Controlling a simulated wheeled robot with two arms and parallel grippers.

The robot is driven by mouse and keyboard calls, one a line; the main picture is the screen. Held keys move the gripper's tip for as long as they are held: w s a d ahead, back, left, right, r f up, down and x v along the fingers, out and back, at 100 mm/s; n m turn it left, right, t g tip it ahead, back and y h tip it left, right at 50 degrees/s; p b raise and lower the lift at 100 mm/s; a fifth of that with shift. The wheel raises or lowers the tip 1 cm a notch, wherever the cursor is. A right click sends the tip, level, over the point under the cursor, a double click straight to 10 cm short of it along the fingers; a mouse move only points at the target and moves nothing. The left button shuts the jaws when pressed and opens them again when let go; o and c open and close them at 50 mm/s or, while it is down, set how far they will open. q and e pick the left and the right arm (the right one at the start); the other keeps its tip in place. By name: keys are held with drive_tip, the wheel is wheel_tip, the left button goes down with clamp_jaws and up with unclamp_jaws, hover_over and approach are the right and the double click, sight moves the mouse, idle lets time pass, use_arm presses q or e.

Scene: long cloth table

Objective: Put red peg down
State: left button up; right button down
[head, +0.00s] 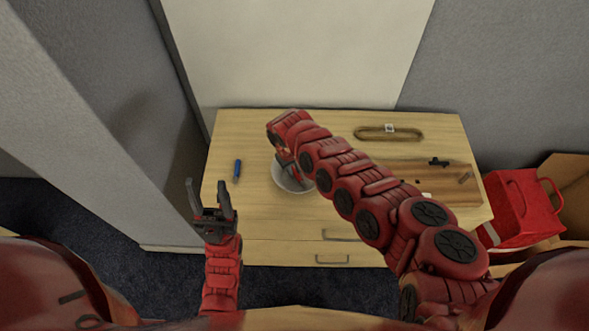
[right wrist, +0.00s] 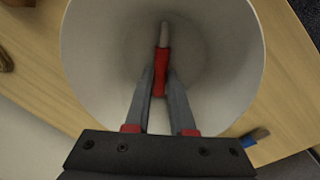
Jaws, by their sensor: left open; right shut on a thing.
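The red peg (right wrist: 162,62) shows in the right wrist view, with a pale grey tip pointing up in the picture. My right gripper (right wrist: 160,80) is shut on it, one finger on each side. Peg and fingertips are inside the white bowl (right wrist: 95,45); I cannot tell whether the peg touches the bottom. In the head view the bowl (head: 286,185) stands on the wooden table, with my right gripper (head: 296,172) reaching down into it and my arm covering part of it. My left gripper (head: 207,187) is open and empty, in front of the table's left edge.
A blue object (head: 237,170) lies left of the bowl; it also shows in the right wrist view (right wrist: 254,137). An oval wooden item (head: 367,136) lies at the back. A brown board (head: 440,175) with small dark parts is at right. A red box (head: 523,208) stands beyond the table.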

drive_tip(key=shift+f, duration=0.1)
drive_tip(key=c, duration=0.8)
unclamp_jaws()
drive_tip(key=shift+s, duration=0.1)
drive_tip(key=shift+o, duration=0.2)
